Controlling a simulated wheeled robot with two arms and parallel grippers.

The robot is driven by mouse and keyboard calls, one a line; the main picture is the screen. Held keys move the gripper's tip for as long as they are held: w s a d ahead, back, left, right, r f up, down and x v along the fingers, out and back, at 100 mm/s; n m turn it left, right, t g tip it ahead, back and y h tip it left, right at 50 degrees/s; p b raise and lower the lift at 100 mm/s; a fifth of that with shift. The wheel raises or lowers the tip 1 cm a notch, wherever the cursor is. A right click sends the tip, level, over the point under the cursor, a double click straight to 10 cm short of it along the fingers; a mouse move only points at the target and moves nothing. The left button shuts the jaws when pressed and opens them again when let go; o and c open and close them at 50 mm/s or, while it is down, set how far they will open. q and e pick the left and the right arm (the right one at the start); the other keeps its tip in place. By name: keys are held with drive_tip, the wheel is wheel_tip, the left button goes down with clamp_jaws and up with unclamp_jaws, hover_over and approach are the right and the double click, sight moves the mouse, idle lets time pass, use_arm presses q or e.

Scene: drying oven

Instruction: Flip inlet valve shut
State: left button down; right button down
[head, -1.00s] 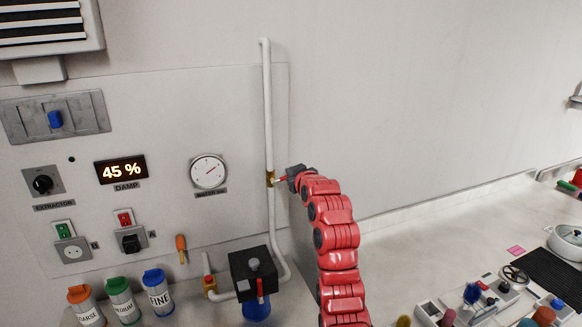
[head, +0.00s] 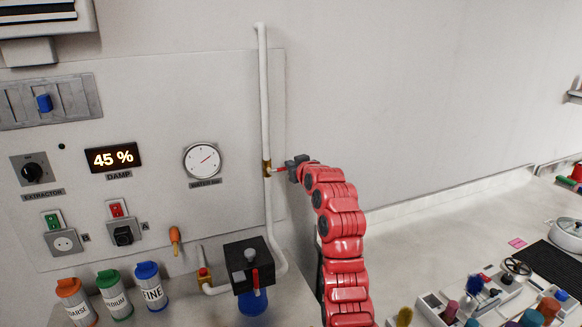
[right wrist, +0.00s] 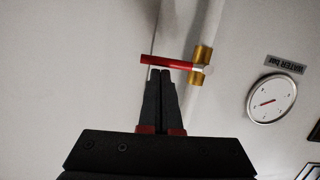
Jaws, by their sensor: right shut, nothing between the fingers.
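A brass valve (head: 267,168) sits on the white vertical pipe, and its red lever (head: 280,170) points sideways to the right, across the pipe. In the right wrist view the brass body (right wrist: 202,65) and red lever (right wrist: 165,61) lie just beyond my fingertips. My right gripper (head: 288,170) is shut and empty, its fingertips (right wrist: 160,72) at the lever; I cannot tell whether they touch it. A second brass fitting with a red top (head: 204,275) is on the lower pipe beside the black filter head. My left gripper is not in view.
A round gauge (head: 202,160) and a damp display (head: 113,158) are on the wall panel left of the pipe. The black filter head (head: 248,262) and labelled canisters (head: 152,287) stand below. The wall right of my arm is bare.

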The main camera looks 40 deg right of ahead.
drive_tip(key=s+a+r+b, duration=0.2)
drive_tip(key=s+r+b, duration=0.2)
drive_tip(key=s, duration=0.5)
wheel_tip(320, 180, up, 2)
drive_tip(key=shift+s+a+r, duration=0.2)
drive_tip(key=shift+a, duration=0.05)
